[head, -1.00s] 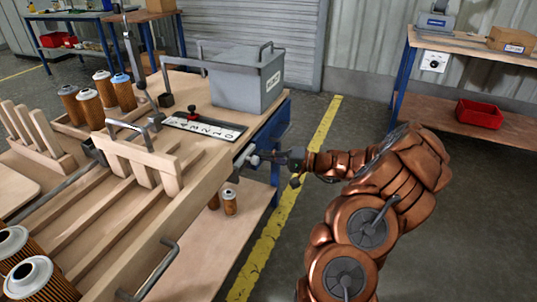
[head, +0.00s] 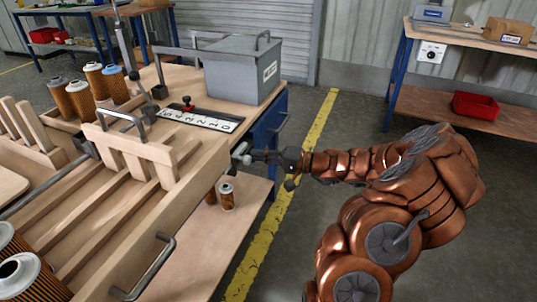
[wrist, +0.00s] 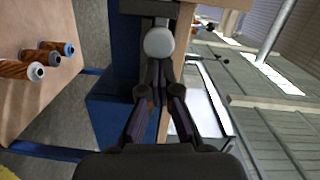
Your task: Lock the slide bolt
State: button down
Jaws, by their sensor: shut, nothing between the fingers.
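The slide bolt's pale round knob (wrist: 159,42) shows in the wrist view just ahead of my fingertips, against a dark bar. In the head view the pale knob (head: 240,150) is at the right side of the wooden workbench, near its corner. My gripper (head: 258,156) reaches in from the right at the knob's height. In the wrist view my gripper (wrist: 159,66) has its fingers together, with nothing held between them. The fingertips touch or nearly touch the knob; I cannot tell which. The bolt's rod and its socket are mostly hidden.
A blue cabinet (head: 268,128) is close behind the gripper. Cartridges (head: 227,196) stand on the lower shelf. A grey box (head: 243,75) and a lettered strip (head: 205,119) are on the bench top. Open floor lies to the right, crossed by a yellow line (head: 284,205).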

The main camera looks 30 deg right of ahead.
jog(key=shift+a, duration=0.2)
jog(key=shift+w+d, duration=0.15)
jog(key=shift+d, duration=0.1)
jog(key=s+d+r+p, duration=0.1)
jog(key=s+d, duration=0.4)
jog(key=d, duration=0.5)
jog(key=shift+s+p, duration=0.4)
jog(key=shift+p, duration=0.1)
